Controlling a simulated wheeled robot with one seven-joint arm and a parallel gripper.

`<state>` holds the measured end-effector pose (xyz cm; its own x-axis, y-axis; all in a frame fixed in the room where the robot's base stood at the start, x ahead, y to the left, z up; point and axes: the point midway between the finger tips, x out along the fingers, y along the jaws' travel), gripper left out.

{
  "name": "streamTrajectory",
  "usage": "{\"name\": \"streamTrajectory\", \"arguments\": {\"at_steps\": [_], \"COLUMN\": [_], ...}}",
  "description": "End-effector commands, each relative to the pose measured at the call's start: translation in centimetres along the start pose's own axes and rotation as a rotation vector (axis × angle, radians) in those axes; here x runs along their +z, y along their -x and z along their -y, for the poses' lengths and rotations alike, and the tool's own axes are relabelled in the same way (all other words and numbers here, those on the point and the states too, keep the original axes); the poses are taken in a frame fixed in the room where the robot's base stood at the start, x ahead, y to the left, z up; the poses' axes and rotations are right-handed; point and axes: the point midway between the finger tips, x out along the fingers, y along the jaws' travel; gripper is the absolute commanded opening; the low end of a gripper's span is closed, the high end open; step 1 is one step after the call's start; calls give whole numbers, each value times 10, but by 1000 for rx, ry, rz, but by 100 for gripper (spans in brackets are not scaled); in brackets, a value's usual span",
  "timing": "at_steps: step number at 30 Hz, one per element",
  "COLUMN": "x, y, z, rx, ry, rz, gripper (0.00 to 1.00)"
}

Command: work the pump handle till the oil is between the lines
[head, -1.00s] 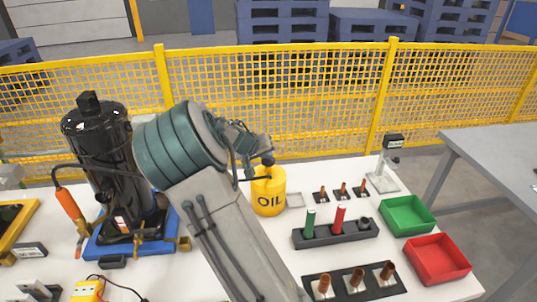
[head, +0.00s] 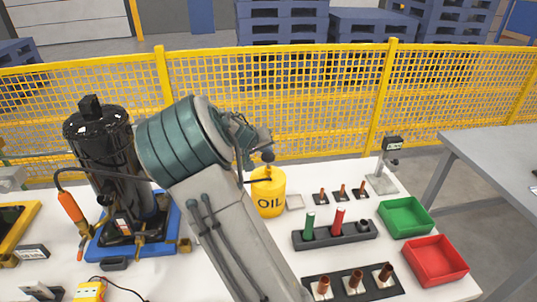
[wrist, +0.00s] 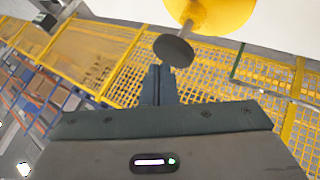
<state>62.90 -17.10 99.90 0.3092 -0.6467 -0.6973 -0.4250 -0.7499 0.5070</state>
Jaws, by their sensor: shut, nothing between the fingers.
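The yellow can marked OIL (head: 268,192) stands upright on the white table, right of my arm. A dark round knob (head: 267,155) shows above it. In the wrist view a dark disc-like knob (wrist: 173,49) sits on a pale rod joined to a yellow body (wrist: 222,12). My gripper (wrist: 158,72) is shut and empty, its fingertips just short of the knob in the picture. I cannot tell whether they touch. In the head view my arm mostly hides my gripper. The black compressor (head: 106,150) stands at left on a blue base. I cannot read an oil level or lines.
A yellow mesh fence (head: 320,105) runs behind the table. Right of the can are a dark holder (head: 335,236) with green and red pegs, a green bin (head: 405,215) and a red bin (head: 436,262). An orange-handled tool (head: 70,207) hangs beside the compressor.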

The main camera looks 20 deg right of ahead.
Motion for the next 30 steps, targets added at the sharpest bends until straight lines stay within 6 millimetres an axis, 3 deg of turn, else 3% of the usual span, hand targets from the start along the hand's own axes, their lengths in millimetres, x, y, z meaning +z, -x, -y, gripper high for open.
{"name": "streamTrajectory", "arguments": {"at_steps": [16,30], "x": [-6,-28], "y": [8,38], "z": [-6,-29], "rx": [0,1], "ry": [-1,-1], "rz": [-1,-1], "gripper": [0,0]}}
